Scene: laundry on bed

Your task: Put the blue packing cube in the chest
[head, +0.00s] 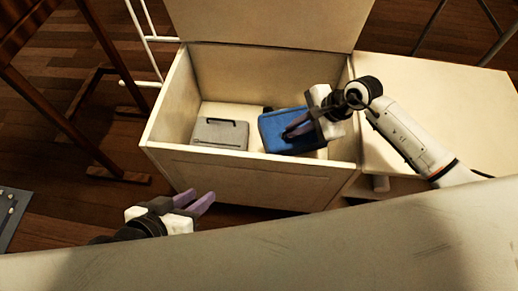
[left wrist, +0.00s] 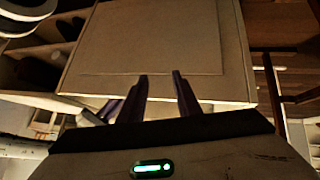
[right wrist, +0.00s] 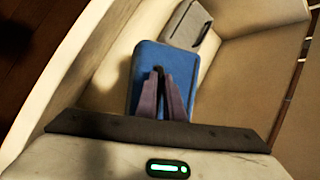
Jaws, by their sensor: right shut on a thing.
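The blue packing cube (head: 279,128) is in the right part of the open chest (head: 240,178), inside its walls; I cannot tell if it touches the chest floor. My right gripper (head: 298,128) reaches over the chest and is shut on the cube. In the right wrist view the cube (right wrist: 147,62) lies between and beyond the purple fingers (right wrist: 162,88). My left gripper (head: 205,200) is in front of the chest, empty, its two fingers apart. In the left wrist view the fingers (left wrist: 160,88) point at the chest's front panel (left wrist: 150,40).
A grey packing cube (head: 220,133) lies in the chest's left part. The chest lid (head: 265,22) stands open at the back. A pale low surface (head: 430,115) adjoins on the right. The bed (head: 270,262) fills the foreground. A wooden rack (head: 60,110) stands at left.

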